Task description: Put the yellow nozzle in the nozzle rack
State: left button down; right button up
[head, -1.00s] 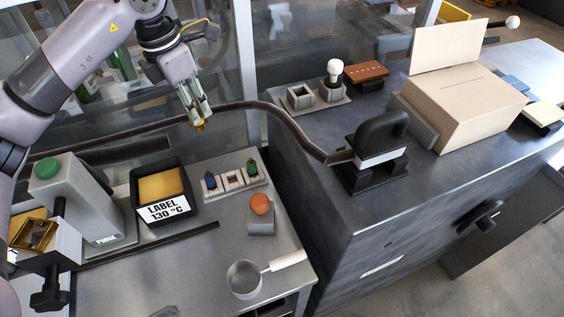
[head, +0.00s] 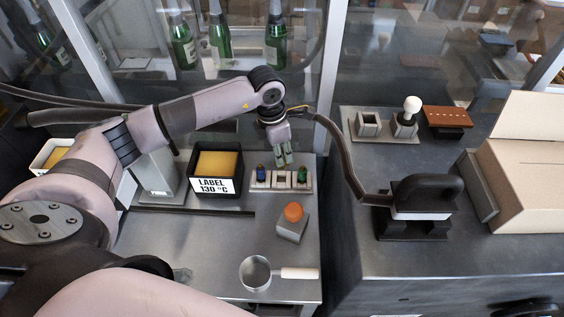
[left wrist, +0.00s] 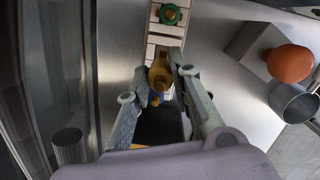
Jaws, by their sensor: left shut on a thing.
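The nozzle rack (head: 309,187) is a pale strip on the left bench, with a blue nozzle (head: 261,172) at its left end and a green nozzle (head: 302,174) at its right end. My left gripper (head: 284,160) points down over the middle of the rack. In the left wrist view it is shut on the yellow nozzle (left wrist: 159,74), which sits between the fingertips over the rack (left wrist: 165,31). The green nozzle (left wrist: 170,14) shows past it. In the head view the yellow nozzle cannot be made out. My right gripper is not in view.
A black tray labelled 130 °C (head: 197,160) stands left of the rack. A grey block with an orange knob (head: 293,213) and a small pan (head: 256,272) lie in front. A hose (head: 345,160) passes on the right. Green bottles (head: 183,45) stand behind glass.

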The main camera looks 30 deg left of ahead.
aim_at(282, 168)
pick_arm(q)
notch_tip(282, 168, down, 2)
notch_tip(282, 168, down, 4)
jog(key=shift+f+p, duration=0.25)
jog(key=shift+p, duration=0.5)
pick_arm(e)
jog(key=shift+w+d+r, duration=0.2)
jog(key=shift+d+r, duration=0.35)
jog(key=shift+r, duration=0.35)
pick_arm(q)
jog(key=shift+f, duration=0.2)
jog(key=c, duration=1.4)
grip_release()
jog(key=shift+c, duration=0.2)
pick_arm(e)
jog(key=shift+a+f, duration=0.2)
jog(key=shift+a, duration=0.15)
pick_arm(q)
jog(key=shift+r, duration=0.1)
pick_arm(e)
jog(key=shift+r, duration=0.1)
